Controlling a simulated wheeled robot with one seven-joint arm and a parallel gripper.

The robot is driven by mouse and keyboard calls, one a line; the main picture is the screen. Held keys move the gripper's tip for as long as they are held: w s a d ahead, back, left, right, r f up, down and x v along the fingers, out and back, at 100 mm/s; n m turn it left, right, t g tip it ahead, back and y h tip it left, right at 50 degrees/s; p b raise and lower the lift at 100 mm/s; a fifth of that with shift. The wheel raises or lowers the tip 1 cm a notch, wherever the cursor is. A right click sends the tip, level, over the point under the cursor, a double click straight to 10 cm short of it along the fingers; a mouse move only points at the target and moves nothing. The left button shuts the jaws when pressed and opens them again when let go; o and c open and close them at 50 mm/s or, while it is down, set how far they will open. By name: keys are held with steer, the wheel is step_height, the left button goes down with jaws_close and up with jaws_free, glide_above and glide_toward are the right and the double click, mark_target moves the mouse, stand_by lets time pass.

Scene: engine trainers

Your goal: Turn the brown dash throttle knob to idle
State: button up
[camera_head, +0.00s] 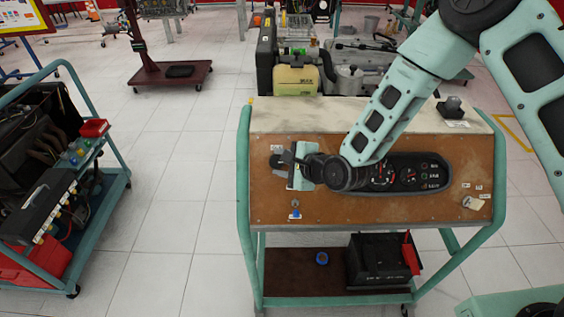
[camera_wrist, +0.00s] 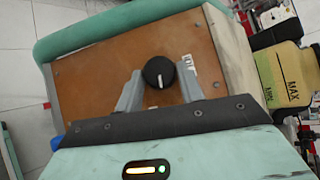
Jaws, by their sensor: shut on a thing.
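The dash throttle knob (camera_wrist: 159,72) is round and looks nearly black rather than brown in the wrist view. It has a white pointer line and sits on the brown panel (camera_wrist: 105,75). My gripper (camera_wrist: 160,88) has one grey finger on each side of the knob and is shut on it. A small white label (camera_wrist: 188,64) is beside the knob, partly behind a finger.
The gauge cluster (camera_head: 405,173) lies right of my gripper on the panel. A small blue-based switch (camera_head: 295,214) is just below my gripper. The trainer cart has a teal tube frame (camera_head: 243,170). A yellowish tank (camera_head: 297,80) stands behind it. Open floor lies to the left.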

steer(key=n+g, duration=0.1)
steer(key=n, duration=0.1)
steer(key=n+g, duration=0.1)
steer(key=shift+w+r+n+g+h+p, duration=0.25)
steer(key=shift+r+n+g+h+p, duration=0.05)
steer(key=shift+n+h+p, duration=0.1)
steer(key=n+g, duration=0.1)
steer(key=n+h, duration=0.1)
steer(key=n, duration=0.1)
steer(key=n+g+h, duration=0.1)
steer(key=shift+w+a+r+n+g, duration=0.15)
steer(key=shift+a+r+n+g, duration=0.05)
steer(key=shift+a+n+g, duration=0.1)
steer(key=n+h, duration=0.1)
steer(key=n+g+h, duration=0.1)
steer(key=n+h, duration=0.1)
steer(key=n, duration=0.1)
steer(key=shift+w+a+r, duration=0.1)
steer(key=shift+a, duration=0.15)
steer(key=shift+a+n+g+h+b, duration=0.15)
steer(key=shift+n+g+h+b, duration=0.35)
steer(key=shift+n+h, duration=0.85)
steer(key=shift+n, duration=0.25)
steer(key=o, duration=1)
steer(key=shift+r, duration=0.1)
